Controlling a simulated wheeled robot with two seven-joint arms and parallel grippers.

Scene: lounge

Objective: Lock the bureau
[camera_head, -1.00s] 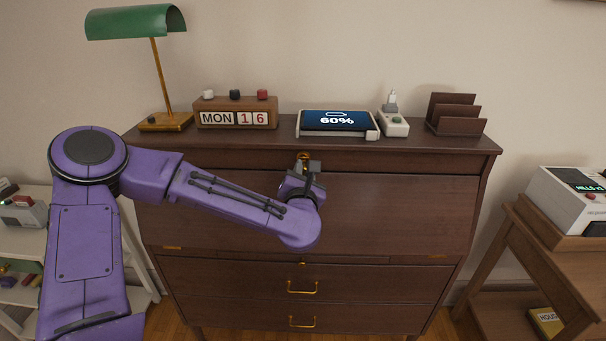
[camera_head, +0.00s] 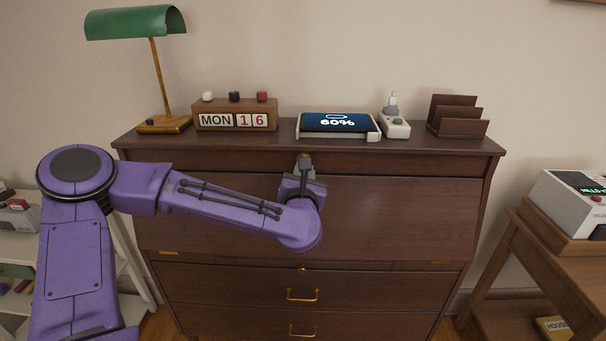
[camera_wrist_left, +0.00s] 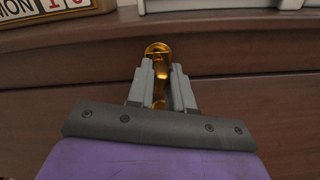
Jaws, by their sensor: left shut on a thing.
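The bureau (camera_head: 400,215) is dark brown wood with its sloped front panel closed flat against the body. My left gripper (camera_head: 304,163) is at the top middle of that panel. In the left wrist view its grey fingers (camera_wrist_left: 161,85) are shut on a small brass key (camera_wrist_left: 158,88). The key sits at a round brass lock (camera_wrist_left: 158,49) near the panel's top edge. The fingers hide part of the key, so I cannot tell how deep it sits. My right gripper is not in view.
On the bureau top stand a green lamp (camera_head: 136,22), a calendar block (camera_head: 236,118), a tablet on a stand (camera_head: 338,122), a small white device (camera_head: 395,128) and a brown letter rack (camera_head: 458,118). Below are drawers with brass handles (camera_head: 302,296). A side table (camera_head: 510,255) stands at right.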

